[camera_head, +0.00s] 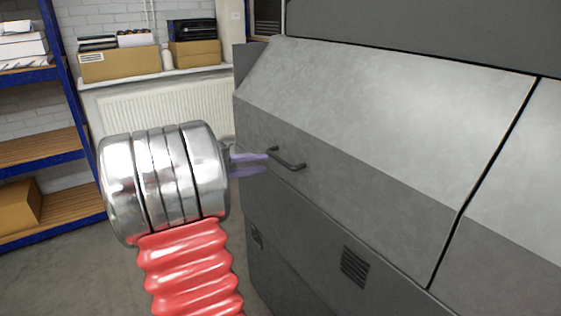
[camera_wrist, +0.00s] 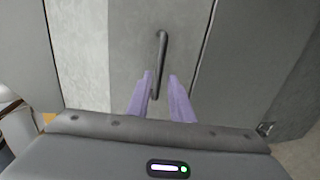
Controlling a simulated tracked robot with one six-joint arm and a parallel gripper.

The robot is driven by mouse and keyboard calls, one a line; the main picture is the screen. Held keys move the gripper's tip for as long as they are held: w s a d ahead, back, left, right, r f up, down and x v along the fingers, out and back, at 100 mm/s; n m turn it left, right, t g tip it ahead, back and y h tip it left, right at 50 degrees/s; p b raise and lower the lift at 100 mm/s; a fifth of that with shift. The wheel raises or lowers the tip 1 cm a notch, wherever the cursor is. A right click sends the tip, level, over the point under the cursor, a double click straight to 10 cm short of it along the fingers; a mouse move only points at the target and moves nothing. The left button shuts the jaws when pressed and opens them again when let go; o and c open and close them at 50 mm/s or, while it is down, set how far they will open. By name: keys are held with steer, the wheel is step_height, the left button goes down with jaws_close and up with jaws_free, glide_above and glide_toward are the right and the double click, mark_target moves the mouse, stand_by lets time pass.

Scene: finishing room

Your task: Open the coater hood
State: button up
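The coater hood (camera_head: 385,90) is a large grey sheet-metal cover with a sloped upper panel. It looks closed, flush with the panel at its right. Its dark bar handle (camera_head: 287,159) sits low on the front face near the left end. My gripper (camera_head: 266,162) points at the handle from the left, its purple fingertips very near the bar's left end. In the wrist view, the handle (camera_wrist: 162,52) runs upright, its lower part showing between my open fingers (camera_wrist: 160,76), closer to the left finger. I cannot tell whether they touch it.
Vents (camera_head: 355,267) mark the lower machine body. A blue-framed shelf (camera_head: 66,120) with wooden boards stands at the left. A white radiator (camera_head: 165,107) is on the back wall, below a ledge with cardboard boxes (camera_head: 120,65). Grey floor (camera_head: 60,280) is open at the lower left.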

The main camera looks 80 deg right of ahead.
mark_target(281, 161)
steer(key=x, duration=0.8)
steer(key=shift+s+d, duration=0.3)
steer(key=shift+c, duration=0.4)
steer(key=shift+f, duration=0.1)
jaws_close()
